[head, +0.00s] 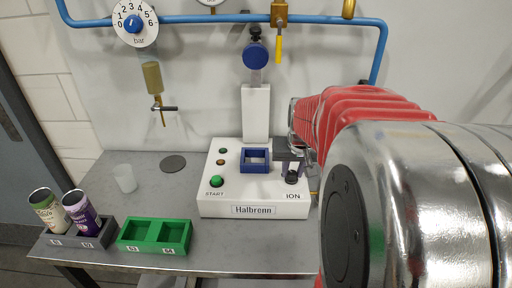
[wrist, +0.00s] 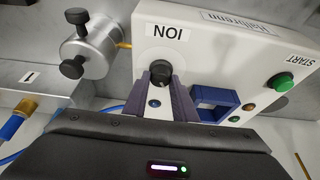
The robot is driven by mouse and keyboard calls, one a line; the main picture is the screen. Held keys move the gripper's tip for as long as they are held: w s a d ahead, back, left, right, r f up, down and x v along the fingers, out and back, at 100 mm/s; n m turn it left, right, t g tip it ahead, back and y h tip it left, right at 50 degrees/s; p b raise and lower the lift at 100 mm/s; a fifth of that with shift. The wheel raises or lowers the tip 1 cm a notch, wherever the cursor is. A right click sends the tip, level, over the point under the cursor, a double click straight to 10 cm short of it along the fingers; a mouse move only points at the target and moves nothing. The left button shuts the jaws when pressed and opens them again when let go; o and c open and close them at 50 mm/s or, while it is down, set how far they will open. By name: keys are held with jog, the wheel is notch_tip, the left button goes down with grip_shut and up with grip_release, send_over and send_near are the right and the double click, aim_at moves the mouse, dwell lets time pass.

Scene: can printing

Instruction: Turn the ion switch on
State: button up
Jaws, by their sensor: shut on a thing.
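The ION switch is a small black knob (head: 292,178) at the front right of the white Halbrenn machine (head: 222,197). In the wrist view the knob (wrist: 160,83), seen upside down, sits by the ION label between my two fingertips. My gripper (head: 290,166) reaches down over it from the right. In the wrist view my gripper (wrist: 159,90) is shut on the knob. A small round blue lamp (wrist: 154,103) shows between the fingers. The exact turn of the knob is hard to read.
A blue square holder (head: 255,167) and green START button (head: 216,181) are on the machine. Two cans stand in a grey rack (head: 63,241) beside a green rack (head: 137,246). A metal cylinder with black knobs (wrist: 95,53) is near my fingers.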

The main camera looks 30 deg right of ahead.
jog(key=shift+s, duration=0.2)
jog(key=shift+m, duration=0.6)
jog(key=shift+a+m+g+h, duration=0.1)
jog(key=shift+m+g+h, duration=0.25)
jog(key=shift+m, duration=0.35)
jog(key=m, duration=0.2)
jog(key=m+g+h, duration=0.1)
jog(key=m, duration=0.1)
jog(key=m+g, duration=0.1)
jog(key=m, duration=0.1)
jog(key=shift+w, duration=0.25)
jog(key=m+g, duration=0.2)
jog(key=m, duration=0.3)
jog(key=shift+w, duration=0.15)
jog(key=shift+m+g+y, duration=0.25)
jog(key=shift+m+g, duration=0.6)
jog(key=shift+m, duration=1.35)
jog(key=o, duration=1)
jog(key=shift+w, duration=0.15)
